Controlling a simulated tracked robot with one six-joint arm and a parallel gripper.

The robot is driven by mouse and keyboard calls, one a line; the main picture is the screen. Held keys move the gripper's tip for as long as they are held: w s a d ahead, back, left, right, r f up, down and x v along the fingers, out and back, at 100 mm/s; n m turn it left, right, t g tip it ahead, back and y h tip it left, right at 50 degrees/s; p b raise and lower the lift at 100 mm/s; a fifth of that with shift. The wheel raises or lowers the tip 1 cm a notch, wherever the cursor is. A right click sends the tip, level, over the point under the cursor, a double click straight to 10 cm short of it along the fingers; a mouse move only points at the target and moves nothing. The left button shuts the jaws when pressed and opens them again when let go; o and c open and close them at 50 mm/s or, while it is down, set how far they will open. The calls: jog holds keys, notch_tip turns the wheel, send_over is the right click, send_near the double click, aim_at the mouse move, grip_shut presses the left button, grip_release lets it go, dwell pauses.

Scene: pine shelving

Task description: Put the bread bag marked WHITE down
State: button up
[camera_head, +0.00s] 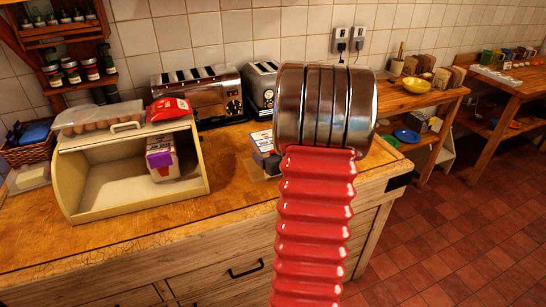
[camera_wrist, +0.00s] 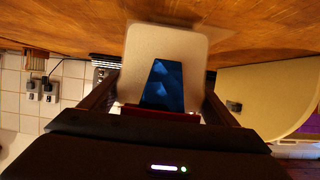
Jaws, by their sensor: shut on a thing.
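A bread bag (camera_wrist: 190,45) with a pale end and a dark blue patch is between the fingers of my gripper (camera_wrist: 158,97) in the wrist view. My gripper is shut on it. In the head view a white and blue bread bag (camera_head: 264,146) shows just left of my arm, low over the counter and partly hidden by the arm. The gripper itself is hidden there behind the metal rings of my arm. I cannot read the word WHITE on the bag, and I cannot tell whether it touches the counter.
An open cream bread bin (camera_head: 68,178) holds another bread bag (camera_head: 162,167) with a purple label. Eggs (camera_head: 98,117) and a red packet (camera_head: 168,109) lie on top. Two toasters (camera_head: 203,92) (camera_head: 259,84) stand at the wall. The wooden counter (camera_head: 228,175) is clear between bin and arm.

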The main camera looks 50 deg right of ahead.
jog(key=shift+f, duration=0.5)
jog(key=shift+f, duration=0.15)
jog(key=o, duration=1.3)
jog(key=shift+o, duration=0.2)
jog(key=shift+s+r, duration=0.15)
jog(key=shift+r, duration=0.05)
jog(key=v, duration=1.1)
jog(key=shift+s+a, duration=0.2)
jog(key=shift+s, duration=0.15)
jog(key=shift+r, duration=0.1)
